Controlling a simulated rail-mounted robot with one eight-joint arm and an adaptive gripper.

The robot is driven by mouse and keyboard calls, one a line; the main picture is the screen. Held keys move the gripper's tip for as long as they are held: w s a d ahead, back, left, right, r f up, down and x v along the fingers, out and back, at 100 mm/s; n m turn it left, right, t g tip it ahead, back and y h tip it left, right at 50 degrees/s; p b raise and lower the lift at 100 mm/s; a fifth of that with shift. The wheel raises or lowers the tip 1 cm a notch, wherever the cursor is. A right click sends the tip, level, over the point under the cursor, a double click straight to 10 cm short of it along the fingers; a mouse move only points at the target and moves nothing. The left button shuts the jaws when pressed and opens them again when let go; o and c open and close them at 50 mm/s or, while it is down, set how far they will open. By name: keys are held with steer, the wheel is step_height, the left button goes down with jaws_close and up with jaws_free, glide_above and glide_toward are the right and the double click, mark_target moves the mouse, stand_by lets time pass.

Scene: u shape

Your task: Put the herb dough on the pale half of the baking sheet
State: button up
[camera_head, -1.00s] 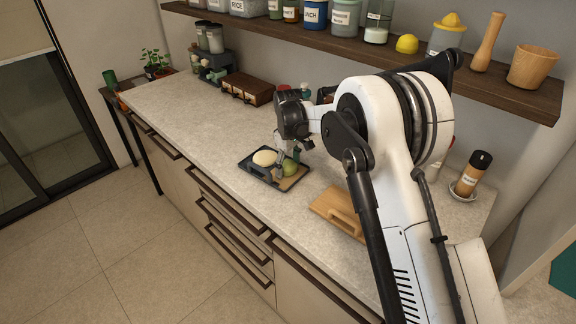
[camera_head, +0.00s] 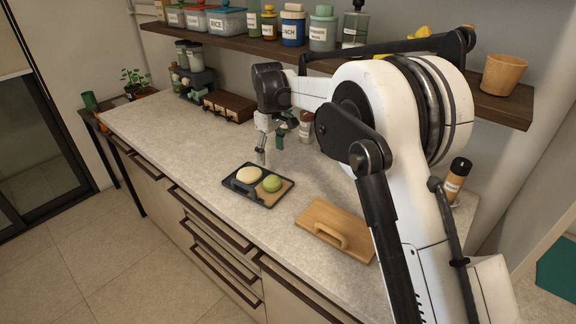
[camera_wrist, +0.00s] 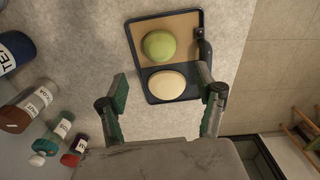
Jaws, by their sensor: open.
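The herb dough is a green round ball (camera_head: 272,183) lying on the tan, pale half of the dark-rimmed baking sheet (camera_head: 262,204). A cream-coloured dough (camera_head: 249,175) lies beside it on the dark half. In the wrist view the green dough (camera_wrist: 159,45) is on the tan area, and the cream dough (camera_wrist: 166,85) is on the dark area of the sheet (camera_wrist: 146,72). My gripper (camera_head: 272,148) is open and empty, raised above the counter behind the sheet, apart from both doughs. Its two spread fingers (camera_wrist: 163,85) also show in the wrist view.
A wooden board with a handle (camera_head: 336,229) lies right of the sheet. A brown box (camera_head: 228,106) and jars stand further back left. A brown-labelled bottle (camera_head: 306,126) stands behind my gripper. The shelf (camera_head: 230,42) overhangs the counter's back. Counter left of the sheet is clear.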

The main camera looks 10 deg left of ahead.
steer(key=shift+r, duration=0.1)
steer(key=s+d+r+m+t, duration=0.1)
steer(key=s+d+r+m, duration=0.1)
steer(key=s+d+r, duration=0.5)
steer(key=s+d+r+m+t+y, duration=0.15)
steer(key=d+r, duration=0.25)
steer(key=d, duration=0.7)
steer(key=s+d+r+m+t+h, duration=0.1)
steer(key=s+d+r+m, duration=0.2)
steer(key=d+r, duration=0.45)
steer(key=s+d+f+m+t, duration=0.2)
steer(key=s+d+f+m, duration=0.1)
steer(key=s+d, duration=0.6)
steer(key=s+d+f+m+t, duration=0.1)
steer(key=s+d+f+m, duration=0.3)
steer(key=s+d, duration=0.6)
steer(key=s+f, duration=0.1)
steer(key=s, duration=0.4)
steer(key=shift+s+f+t, duration=0.25)
steer(key=shift+f+t, duration=0.05)
steer(key=shift+t, duration=0.05)
steer(key=shift+d+f+m, duration=0.1)
steer(key=shift+m, duration=0.15)
